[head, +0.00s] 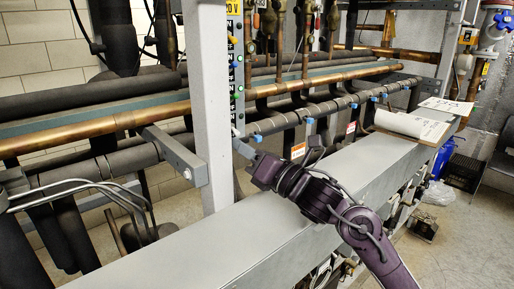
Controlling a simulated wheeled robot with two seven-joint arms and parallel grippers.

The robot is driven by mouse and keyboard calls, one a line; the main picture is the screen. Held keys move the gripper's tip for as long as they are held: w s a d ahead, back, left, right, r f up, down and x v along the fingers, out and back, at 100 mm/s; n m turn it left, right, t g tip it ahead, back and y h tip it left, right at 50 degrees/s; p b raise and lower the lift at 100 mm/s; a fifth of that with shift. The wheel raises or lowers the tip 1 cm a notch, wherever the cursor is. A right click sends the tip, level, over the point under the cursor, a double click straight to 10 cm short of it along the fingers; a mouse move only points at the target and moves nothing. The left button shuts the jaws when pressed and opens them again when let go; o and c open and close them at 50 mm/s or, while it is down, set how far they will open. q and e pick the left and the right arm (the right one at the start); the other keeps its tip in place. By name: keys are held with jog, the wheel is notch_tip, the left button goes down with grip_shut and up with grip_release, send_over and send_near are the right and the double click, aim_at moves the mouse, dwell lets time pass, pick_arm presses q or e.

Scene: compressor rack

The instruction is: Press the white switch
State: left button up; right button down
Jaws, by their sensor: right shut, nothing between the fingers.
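A narrow upright switch panel (236,65) with small dark switches and green lamps is fixed beside the light grey post. I cannot clearly pick out the white switch on it; parts are too small to tell. My right gripper (241,146) is shut and empty, its tip close to the panel's lower end. I cannot tell whether it touches anything. My left gripper is not in view.
The light grey post (205,110) stands just left of the panel. A wide grey beam (260,230) runs below my right arm. Black insulated and copper pipes (110,122) cross behind. Papers (412,125) lie on the beam at right.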

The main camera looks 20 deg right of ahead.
jog(key=shift+w+a+r, duration=0.15)
jog(key=shift+w+a, duration=0.1)
jog(key=shift+w, duration=0.1)
jog(key=shift+s+r+g+p, duration=0.2)
jog(key=shift+g+p, duration=0.1)
jog(key=shift+p, duration=0.4)
jog(key=shift+d+h+p, duration=0.1)
jog(key=shift+h+p, duration=0.2)
jog(key=shift+p, duration=0.05)
jog(key=shift+r+g+p, duration=0.2)
jog(key=shift+g+p, duration=0.15)
jog(key=shift+g, duration=0.15)
